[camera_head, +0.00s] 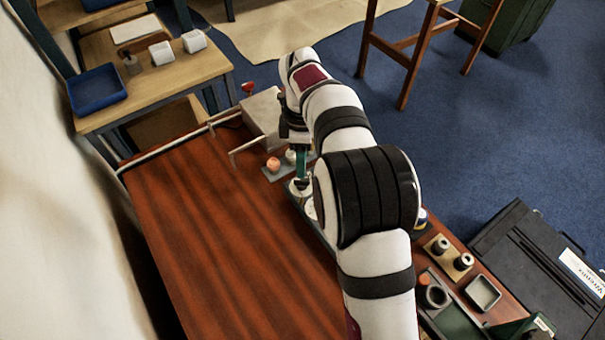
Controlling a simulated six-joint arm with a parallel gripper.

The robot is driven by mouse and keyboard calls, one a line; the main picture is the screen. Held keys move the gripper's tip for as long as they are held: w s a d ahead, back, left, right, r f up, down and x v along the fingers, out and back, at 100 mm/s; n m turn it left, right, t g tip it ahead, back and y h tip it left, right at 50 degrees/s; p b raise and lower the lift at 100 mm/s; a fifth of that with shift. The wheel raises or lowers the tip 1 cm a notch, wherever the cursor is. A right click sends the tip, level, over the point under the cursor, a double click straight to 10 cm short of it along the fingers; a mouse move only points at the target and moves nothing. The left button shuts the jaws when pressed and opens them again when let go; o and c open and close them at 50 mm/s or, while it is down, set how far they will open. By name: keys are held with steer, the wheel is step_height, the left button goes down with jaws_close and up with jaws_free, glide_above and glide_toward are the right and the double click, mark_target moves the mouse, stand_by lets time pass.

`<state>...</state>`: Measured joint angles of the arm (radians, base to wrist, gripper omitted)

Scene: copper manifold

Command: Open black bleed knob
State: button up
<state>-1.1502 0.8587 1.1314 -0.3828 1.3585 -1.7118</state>
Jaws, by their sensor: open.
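My arm reaches from the bottom right up over the table, and its wrist bends down near the far end. My gripper (301,170) points down there, mostly hidden by my own arm, over the strip of small parts along the table's right side. It is open. I cannot make out the black bleed knob; it may be hidden behind my arm. I cannot make out a copper manifold either. A small red knob-like part (248,87) stands at the far end, behind a grey box (263,112).
The brown wooden table (215,245) is bare on its left. An orange round part (273,164) and a pale one (290,156) sit near my gripper. Cylinders on a block (451,252) and a small tray (483,292) are at right. A black case (540,265) lies beyond.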

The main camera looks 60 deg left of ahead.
mark_target(302, 180)
step_height(302, 180, down, 7)
steer(key=shift+r, duration=0.15)
jaws_close()
